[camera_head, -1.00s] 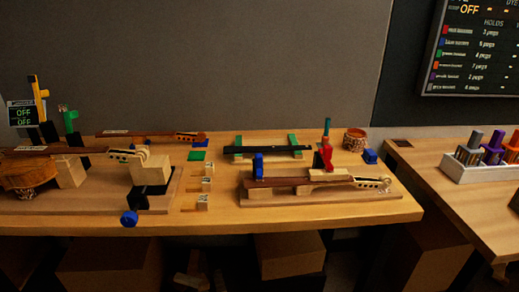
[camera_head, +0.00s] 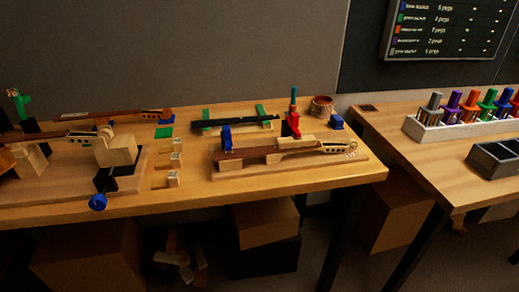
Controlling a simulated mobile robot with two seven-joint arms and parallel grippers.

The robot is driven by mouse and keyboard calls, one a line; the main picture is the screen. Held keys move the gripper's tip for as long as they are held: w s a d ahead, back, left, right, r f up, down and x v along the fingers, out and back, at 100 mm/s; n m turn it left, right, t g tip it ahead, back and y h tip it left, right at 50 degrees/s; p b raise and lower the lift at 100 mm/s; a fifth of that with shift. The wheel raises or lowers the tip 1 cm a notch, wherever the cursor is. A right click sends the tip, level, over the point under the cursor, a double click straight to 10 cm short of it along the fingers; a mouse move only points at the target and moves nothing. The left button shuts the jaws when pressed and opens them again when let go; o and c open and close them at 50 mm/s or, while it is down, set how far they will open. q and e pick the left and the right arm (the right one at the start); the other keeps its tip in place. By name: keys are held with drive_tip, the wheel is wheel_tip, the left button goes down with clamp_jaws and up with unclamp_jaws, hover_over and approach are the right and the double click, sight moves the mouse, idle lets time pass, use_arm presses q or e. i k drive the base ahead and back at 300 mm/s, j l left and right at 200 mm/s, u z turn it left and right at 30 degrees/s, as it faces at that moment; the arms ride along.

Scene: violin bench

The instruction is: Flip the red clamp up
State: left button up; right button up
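The red clamp (camera_head: 292,124) stands at the right part of the left bench, by the neck of a violin piece (camera_head: 268,152) on a wooden base board (camera_head: 300,168). A green-topped piece shows just above the clamp. A blue clamp (camera_head: 225,136) stands on the same board to its left. At this size I cannot tell whether the red clamp's arm is up or down. Neither of my grippers is in view.
The left bench (camera_head: 330,178) has a clear front edge. A second bench (camera_head: 410,150) at right carries a white rack (camera_head: 440,132) of coloured tools and a dark tray (camera_head: 492,160). Boxes (camera_head: 265,222) stand beneath. A wall board (camera_head: 430,28) hangs behind.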

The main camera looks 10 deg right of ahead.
sight(293, 121)
drive_tip(key=l+u, duration=0.15)
drive_tip(key=l, duration=3.3)
drive_tip(key=i, duration=0.05)
